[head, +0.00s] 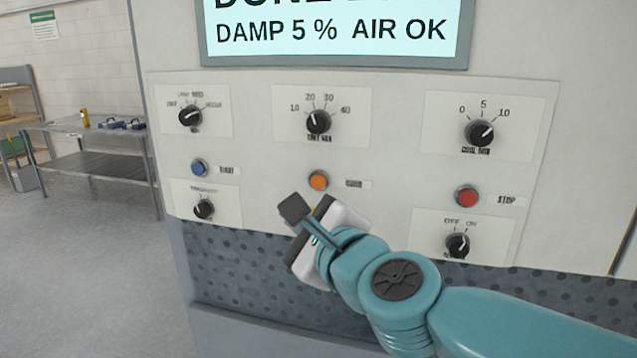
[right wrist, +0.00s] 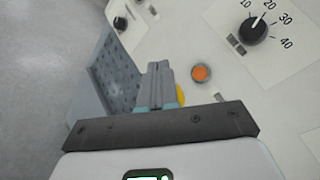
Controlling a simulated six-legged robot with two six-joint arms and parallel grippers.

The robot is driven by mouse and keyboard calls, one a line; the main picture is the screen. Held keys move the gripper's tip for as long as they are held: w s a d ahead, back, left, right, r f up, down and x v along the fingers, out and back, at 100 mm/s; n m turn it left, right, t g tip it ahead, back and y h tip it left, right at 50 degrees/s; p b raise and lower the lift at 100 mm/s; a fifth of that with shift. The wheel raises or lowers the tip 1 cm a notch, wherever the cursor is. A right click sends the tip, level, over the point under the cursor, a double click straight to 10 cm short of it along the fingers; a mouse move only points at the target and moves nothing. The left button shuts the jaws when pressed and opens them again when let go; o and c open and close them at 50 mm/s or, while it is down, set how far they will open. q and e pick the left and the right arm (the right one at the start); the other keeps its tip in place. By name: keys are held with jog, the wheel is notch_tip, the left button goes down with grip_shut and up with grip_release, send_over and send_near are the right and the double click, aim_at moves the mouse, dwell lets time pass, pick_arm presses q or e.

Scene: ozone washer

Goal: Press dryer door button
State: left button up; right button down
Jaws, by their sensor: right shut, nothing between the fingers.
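The dryer's control panel (head: 260,180) fills the middle of the head view. A round orange button (head: 318,181) sits at its centre, with a small label (head: 352,184) to its right that is too blurred to read. The orange button also shows in the right wrist view (right wrist: 200,73). My right gripper (head: 312,211) is just below the orange button in the head view; its fingers are largely hidden there. In the right wrist view the fingers (right wrist: 158,70) are together and empty, left of the button and apart from it in the picture. My left gripper is out of view.
A blue button (head: 199,168) is at left and a red button (head: 467,196) beside a STOP label at right. Several black knobs (head: 318,122) surround them. A screen (head: 335,35) reads DAMP 5 % AIR OK. A metal table (head: 95,165) stands far left beyond open floor.

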jog(key=shift+w+d+b, duration=0.1)
jog(key=shift+w+d, duration=0.35)
jog(key=shift+w, duration=0.95)
jog(key=shift+w+d+b, duration=0.15)
jog(key=shift+w+d, duration=0.3)
jog(key=shift+w, duration=0.95)
jog(key=shift+w+d+b, duration=0.1)
jog(key=shift+w+d, duration=0.35)
jog(key=shift+w, duration=0.95)
jog(key=shift+w, duration=0.1)
jog(key=shift+w+d, duration=0.2)
jog(key=shift+w, duration=0.15)
jog(key=shift+w+d, duration=0.15)
jog(key=shift+w, duration=0.3)
jog(key=shift+s+a, duration=0.3)
jog(key=shift+s, duration=0.6)
jog(key=shift+f, duration=0.1)
jog(key=shift+s+a, duration=0.25)
jog(key=shift+s, duration=0.55)
jog(key=shift+s+a, duration=0.25)
jog(key=shift+s, duration=0.55)
jog(key=shift+s+a, duration=0.25)
jog(key=shift+s, duration=0.55)
